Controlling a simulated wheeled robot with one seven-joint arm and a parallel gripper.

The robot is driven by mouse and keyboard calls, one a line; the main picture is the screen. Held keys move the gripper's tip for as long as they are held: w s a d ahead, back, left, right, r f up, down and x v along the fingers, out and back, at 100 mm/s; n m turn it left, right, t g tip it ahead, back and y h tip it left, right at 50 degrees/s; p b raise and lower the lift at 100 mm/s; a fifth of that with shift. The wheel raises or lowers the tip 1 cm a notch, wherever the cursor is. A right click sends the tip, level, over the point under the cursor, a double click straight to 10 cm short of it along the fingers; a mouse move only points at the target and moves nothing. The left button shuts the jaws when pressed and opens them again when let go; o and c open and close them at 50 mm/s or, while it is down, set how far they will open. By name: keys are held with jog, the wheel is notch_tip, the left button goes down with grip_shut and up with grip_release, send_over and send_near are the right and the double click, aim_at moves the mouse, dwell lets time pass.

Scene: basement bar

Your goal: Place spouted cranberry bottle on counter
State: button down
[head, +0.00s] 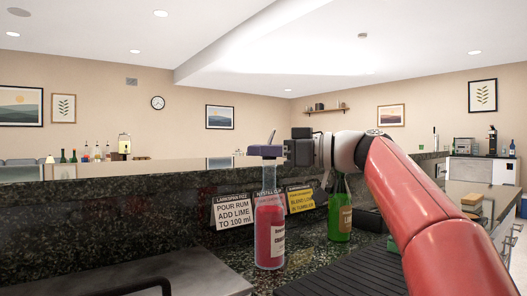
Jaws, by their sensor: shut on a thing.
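The cranberry bottle (269,228) is clear with red liquid and a white label, and it is upright. My gripper (266,151) reaches in from the right and is shut on the top of its neck. A thin spout shows just above the fingers. The bottle's base is over the speckled dark stone counter (215,250). I cannot tell whether the base touches the counter or hangs just above it.
A green bottle (340,215) stands just right, partly behind my arm. Signs (233,211) lean on the raised bar ledge behind. A dark ribbed mat (340,276) lies front right, and a metal surface (150,275) is at front left. Bare counter shows between them.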

jog(key=shift+f, duration=0.25)
jog(key=c, duration=1.5)
grip_release()
jog(key=shift+d, duration=0.1)
jog(key=b+v, duration=0.1)
jog(key=v, duration=0.6)
jog(key=shift+s+d, duration=0.2)
jog(key=shift+d, duration=0.05)
